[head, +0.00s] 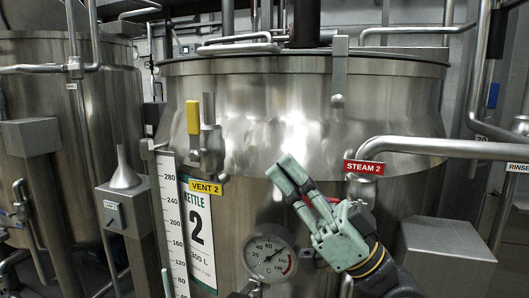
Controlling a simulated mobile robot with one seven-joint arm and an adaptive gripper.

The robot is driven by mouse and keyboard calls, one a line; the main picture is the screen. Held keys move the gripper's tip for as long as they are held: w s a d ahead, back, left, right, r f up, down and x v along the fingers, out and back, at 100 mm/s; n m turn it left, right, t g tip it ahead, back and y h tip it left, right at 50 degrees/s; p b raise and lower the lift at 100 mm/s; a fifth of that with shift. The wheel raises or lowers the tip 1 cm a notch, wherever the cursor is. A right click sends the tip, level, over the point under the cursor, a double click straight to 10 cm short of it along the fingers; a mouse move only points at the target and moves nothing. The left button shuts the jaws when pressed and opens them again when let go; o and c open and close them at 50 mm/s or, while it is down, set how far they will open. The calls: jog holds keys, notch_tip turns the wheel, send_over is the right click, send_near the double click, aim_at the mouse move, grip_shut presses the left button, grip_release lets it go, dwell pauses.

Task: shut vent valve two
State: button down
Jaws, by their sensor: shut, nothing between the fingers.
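The vent valve two has a yellow handle (193,117) that stands upright beside its small metal valve body (209,145) on the front of the middle steel vessel. The yellow "VENT 2" label (205,187) is just below it. My gripper (284,173) has pale green fingers, shut and empty, pointing up and to the left in front of the vessel. It is to the right of the valve and lower than the handle, apart from it in the picture. The distance in depth is hard to tell.
The middle vessel carries a "KETTLE 2" plate (198,235), a level scale (172,225) and a round temperature gauge (269,258). A red "STEAM 2" label (364,167) and a steam pipe (440,146) are on the right. A grey box on a post (123,205) stands left.

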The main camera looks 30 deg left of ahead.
aim_at(194, 132)
jog(key=s+a+r+p, duration=0.2)
jog(key=a+r+p, duration=0.3)
jog(key=a, duration=0.5)
jog(key=shift+s+r+t, duration=0.2)
jog(key=shift+r+t, duration=0.1)
jog(key=shift+r, duration=0.25)
jog(key=shift+w+r, duration=0.1)
jog(key=shift+a+r+h, duration=0.1)
jog(key=shift+h, duration=0.3)
